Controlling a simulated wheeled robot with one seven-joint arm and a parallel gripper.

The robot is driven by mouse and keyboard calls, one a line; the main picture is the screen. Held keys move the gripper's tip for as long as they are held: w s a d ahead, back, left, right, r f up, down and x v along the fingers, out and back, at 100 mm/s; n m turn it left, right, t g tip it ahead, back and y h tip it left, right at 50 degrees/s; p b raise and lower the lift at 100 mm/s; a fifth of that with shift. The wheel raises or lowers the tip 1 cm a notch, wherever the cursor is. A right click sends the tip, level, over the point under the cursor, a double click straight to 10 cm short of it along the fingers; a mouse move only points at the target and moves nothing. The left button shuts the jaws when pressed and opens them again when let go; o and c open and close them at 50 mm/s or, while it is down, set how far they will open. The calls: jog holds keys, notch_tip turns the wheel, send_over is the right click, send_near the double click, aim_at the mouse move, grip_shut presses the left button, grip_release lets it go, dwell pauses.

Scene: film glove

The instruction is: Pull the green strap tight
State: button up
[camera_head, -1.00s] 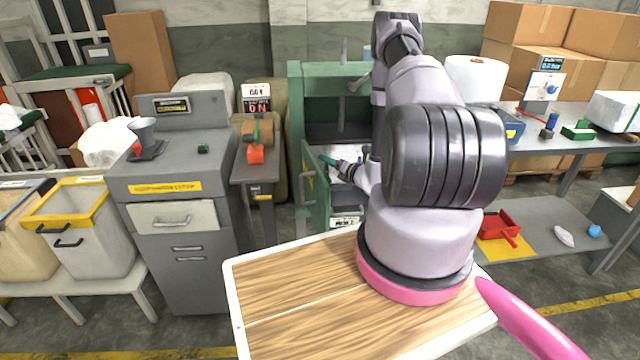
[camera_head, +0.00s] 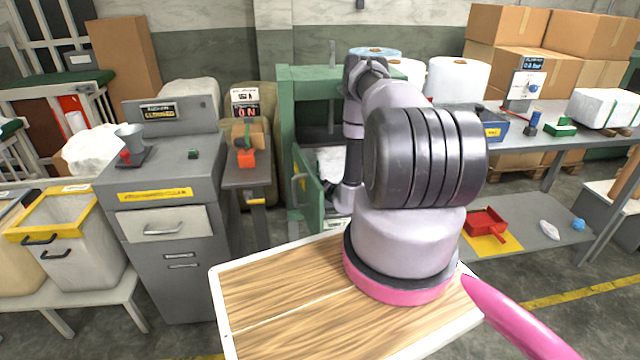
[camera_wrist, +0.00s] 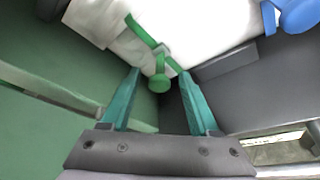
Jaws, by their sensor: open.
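In the wrist view the green strap (camera_wrist: 143,32) runs across a white, soft-looking bundle (camera_wrist: 205,25) and has a round green end (camera_wrist: 159,84). My gripper (camera_wrist: 160,74) is open, its two teal fingers on either side of that round end. I cannot tell whether either finger touches it. In the head view the green cabinet (camera_head: 300,105) stands with its door (camera_head: 305,185) open. My arm reaches into its opening, and my gripper and the strap are hidden there.
In the wrist view a green panel (camera_wrist: 40,125) lies left, a grey wall (camera_wrist: 265,80) right, and a blue knob (camera_wrist: 297,14) top right.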

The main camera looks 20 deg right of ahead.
jog(key=shift+w+f, duration=0.1)
jog(key=shift+w, duration=0.3)
grip_shut()
dwell(1.2)
